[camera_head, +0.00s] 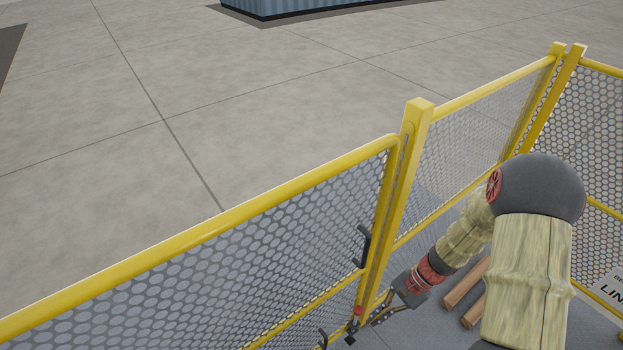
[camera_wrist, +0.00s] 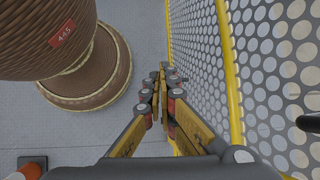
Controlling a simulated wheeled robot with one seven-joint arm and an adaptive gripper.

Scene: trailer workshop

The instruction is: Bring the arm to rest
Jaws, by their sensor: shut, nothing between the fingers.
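My arm stands at the right of the head view and bends down to the left, inside the yellow-framed fence. My gripper (camera_head: 383,309) points down and left there, small and close to the fence by the post. In the wrist view my gripper (camera_wrist: 161,78) has its two yellow and dark fingers drawn together at the tips. Nothing shows between them. Grey floor lies beyond the tips.
The mesh fence (camera_head: 295,225) also runs along the right of the wrist view (camera_wrist: 232,85), close beside the fingers. Brown bars (camera_head: 466,283) lie below my forearm. Open concrete lies outside the fence.

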